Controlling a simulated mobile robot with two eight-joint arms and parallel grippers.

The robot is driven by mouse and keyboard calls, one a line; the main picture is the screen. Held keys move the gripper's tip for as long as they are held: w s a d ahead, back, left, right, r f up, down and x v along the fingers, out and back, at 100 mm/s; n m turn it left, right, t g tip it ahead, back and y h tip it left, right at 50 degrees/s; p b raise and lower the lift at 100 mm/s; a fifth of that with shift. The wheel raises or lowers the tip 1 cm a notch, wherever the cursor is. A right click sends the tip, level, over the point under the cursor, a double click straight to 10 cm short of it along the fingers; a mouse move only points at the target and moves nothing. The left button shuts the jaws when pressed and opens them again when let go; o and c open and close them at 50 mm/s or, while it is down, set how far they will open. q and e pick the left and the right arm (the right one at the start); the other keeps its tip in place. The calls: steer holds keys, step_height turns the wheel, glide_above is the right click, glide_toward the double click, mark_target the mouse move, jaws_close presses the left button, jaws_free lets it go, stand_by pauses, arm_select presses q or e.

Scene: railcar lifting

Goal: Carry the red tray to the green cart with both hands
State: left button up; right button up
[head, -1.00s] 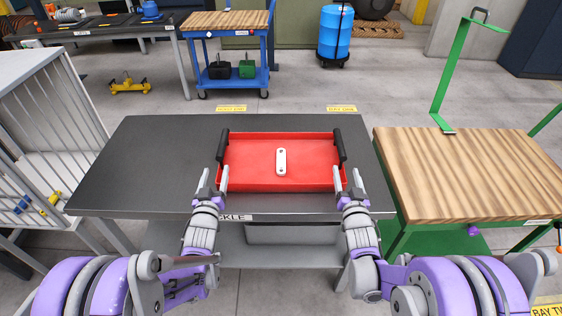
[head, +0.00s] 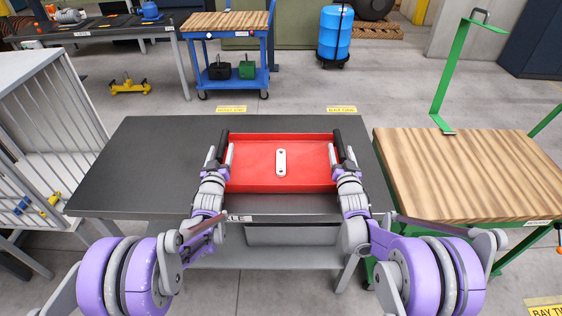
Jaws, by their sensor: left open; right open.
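The red tray (head: 255,180) lies flat on the dark table (head: 140,165), with a black handle along its left side and another along its right. A white bar-shaped piece (head: 281,162) lies in the middle of it. My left gripper (head: 221,156) is open at the tray's left handle, its fingers on either side of that edge. My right gripper (head: 342,157) is open at the right handle in the same way. Whether the fingers touch the handles I cannot tell. The green cart (head: 470,170) with a striped wooden top stands right of the table, its top clear.
A tall green handle frame (head: 450,75) rises from the cart's far side. A grey wire cage (head: 45,130) stands at the left. A blue cart (head: 228,22) and a blue barrel (head: 335,35) stand further back. A grey bin (head: 290,235) sits under the table.

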arm_select(q)
steer(key=shift+w, duration=0.1)
steer(key=shift+c, duration=0.4)
arm_select(e)
steer(key=shift+w, duration=0.1)
steer(key=shift+c, duration=0.4)
arm_select(q)
jaws_close()
arm_select(e)
jaws_close()
steer(key=shift+r, duration=0.1)
